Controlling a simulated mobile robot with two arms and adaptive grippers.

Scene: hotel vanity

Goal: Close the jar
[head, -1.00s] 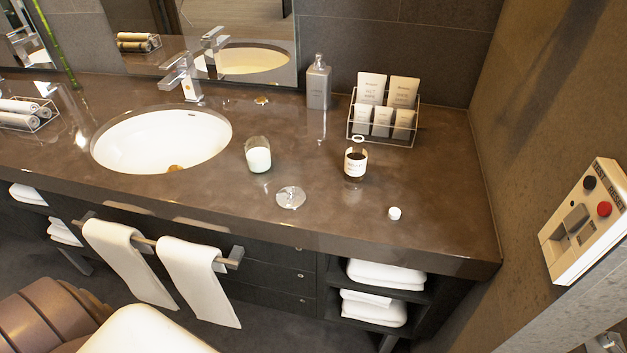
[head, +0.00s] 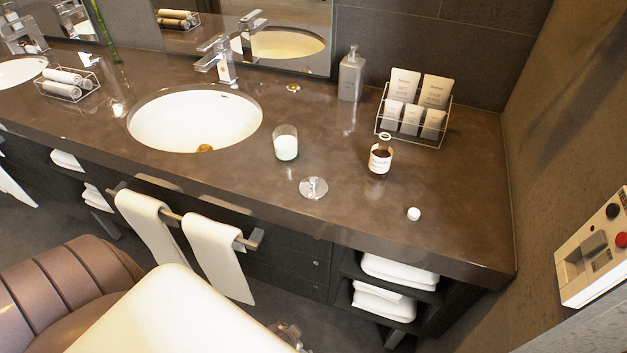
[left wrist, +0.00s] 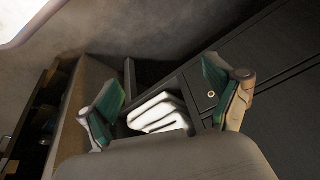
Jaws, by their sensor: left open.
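A clear glass jar with white contents (head: 286,143) stands upright and open on the brown counter, to the right of the sink. A round clear glass lid with a knob (head: 314,188) lies on the counter in front of it and a little to the right, apart from the jar. My left gripper (left wrist: 165,90) is open and empty in the left wrist view, its green-padded fingers spread. It is down by the cabinet front, with folded white towels on a shelf beyond the fingers. The jar and lid are not in that view. My right gripper is not in view.
A wire rack of toiletries (head: 414,110) and a soap dispenser (head: 351,75) stand behind. Towels hang on a bar (head: 255,240) along the counter's front.

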